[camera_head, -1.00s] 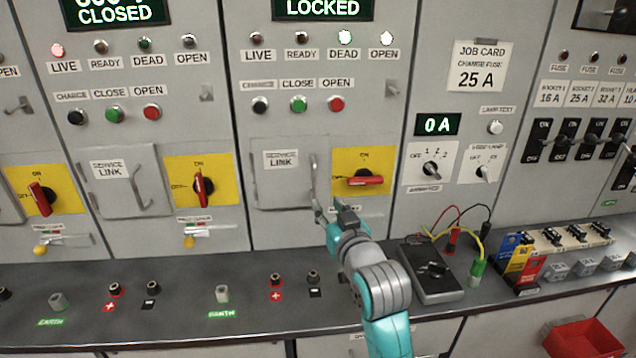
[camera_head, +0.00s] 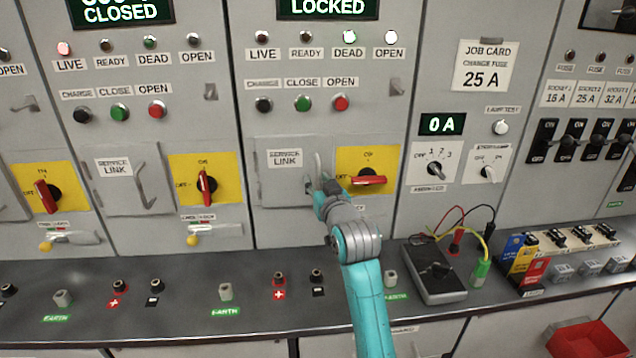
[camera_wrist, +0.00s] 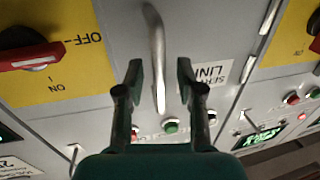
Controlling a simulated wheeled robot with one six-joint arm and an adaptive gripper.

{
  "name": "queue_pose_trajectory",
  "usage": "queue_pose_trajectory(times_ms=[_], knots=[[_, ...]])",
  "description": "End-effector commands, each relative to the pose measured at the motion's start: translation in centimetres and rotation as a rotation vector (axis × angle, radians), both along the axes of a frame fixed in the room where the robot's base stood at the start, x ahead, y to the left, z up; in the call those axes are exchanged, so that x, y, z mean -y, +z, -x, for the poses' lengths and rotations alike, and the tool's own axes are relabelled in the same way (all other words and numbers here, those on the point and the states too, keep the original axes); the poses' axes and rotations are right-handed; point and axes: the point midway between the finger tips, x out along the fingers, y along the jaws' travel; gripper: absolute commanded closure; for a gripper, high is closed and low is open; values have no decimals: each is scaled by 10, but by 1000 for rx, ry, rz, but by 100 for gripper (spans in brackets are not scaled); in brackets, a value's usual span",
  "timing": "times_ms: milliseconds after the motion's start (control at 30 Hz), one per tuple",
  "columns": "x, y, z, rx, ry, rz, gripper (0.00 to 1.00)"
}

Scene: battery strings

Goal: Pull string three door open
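The string three door (camera_head: 275,185) is the grey panel labelled SERVICE LINK below the LOCKED display. It looks shut, flush with the cabinet. Its metal handle (camera_head: 318,168) is on the right edge, partly hidden by my gripper (camera_head: 323,185). In the wrist view the handle (camera_wrist: 155,55) runs between the two fingers of my gripper (camera_wrist: 158,80). The fingers are apart, with a gap on each side of the handle. The red rotary switch (camera_head: 370,180) on the yellow plate right of the door lies horizontal.
A black meter box (camera_head: 436,272) with leads stands on the counter right of my arm. Earth and terminal posts (camera_head: 279,280) line the counter. A fuse rack (camera_head: 520,258) and a red bin (camera_head: 585,340) are at the right. The space before the door's left part is clear.

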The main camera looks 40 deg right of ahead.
Motion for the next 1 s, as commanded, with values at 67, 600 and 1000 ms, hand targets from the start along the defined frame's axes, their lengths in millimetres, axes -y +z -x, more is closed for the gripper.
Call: queue_pose_trajectory(times_ms=[67, 600, 1000], knots=[[0, 0, 0, 0, 0, 0, 63], [0, 0, 0, 0, 0, 0, 100], [-10, 0, 6, 1, -73, 1, 100]])
